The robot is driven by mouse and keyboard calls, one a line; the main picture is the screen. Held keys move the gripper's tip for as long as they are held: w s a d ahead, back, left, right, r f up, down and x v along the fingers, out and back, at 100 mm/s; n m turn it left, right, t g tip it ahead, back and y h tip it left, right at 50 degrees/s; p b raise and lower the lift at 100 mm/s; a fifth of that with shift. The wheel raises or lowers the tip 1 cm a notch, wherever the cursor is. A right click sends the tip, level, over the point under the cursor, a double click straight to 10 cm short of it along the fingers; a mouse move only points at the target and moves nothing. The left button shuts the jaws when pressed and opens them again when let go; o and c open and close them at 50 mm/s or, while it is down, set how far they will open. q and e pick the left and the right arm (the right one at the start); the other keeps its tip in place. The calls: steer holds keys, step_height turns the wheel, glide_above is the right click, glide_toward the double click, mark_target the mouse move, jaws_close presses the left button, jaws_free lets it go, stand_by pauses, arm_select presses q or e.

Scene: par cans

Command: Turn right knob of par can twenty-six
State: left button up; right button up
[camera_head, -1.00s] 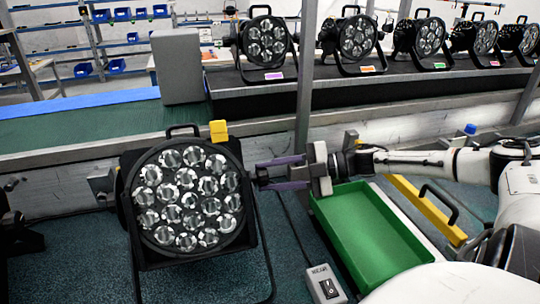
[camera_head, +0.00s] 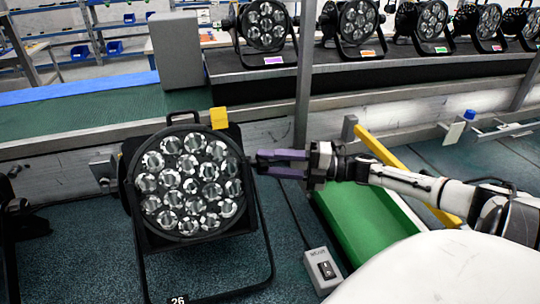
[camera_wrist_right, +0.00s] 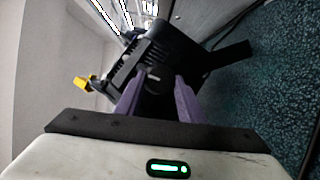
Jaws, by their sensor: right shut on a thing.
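Par can twenty-six (camera_head: 188,188) stands on the floor at left of the head view, its lens face with several lenses toward me and a "26" label (camera_head: 178,300) on its stand. A yellow tab (camera_head: 219,118) sits on its top right. My right gripper (camera_head: 262,162) is at its right side, with purple fingers pointing left, shut on the right knob. In the wrist view the fingers (camera_wrist_right: 158,88) flank the dark knob (camera_wrist_right: 153,75) on the can's side. My left gripper is out of view.
A green tray (camera_head: 365,225) lies below my right arm, beside a yellow bar (camera_head: 400,180). A grey switch box (camera_head: 324,268) with a cable sits on the floor. Several par cans (camera_head: 357,22) stand on the conveyor behind. A metal post (camera_head: 305,75) rises near the gripper.

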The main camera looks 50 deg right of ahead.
stand_by(0.4)
steer(key=o, duration=1)
steer(key=shift+o, duration=0.2)
steer(key=v, duration=1)
steer(key=shift+s+d, duration=0.15)
steer(key=shift+s, duration=0.05)
steer(key=shift+w, duration=0.1)
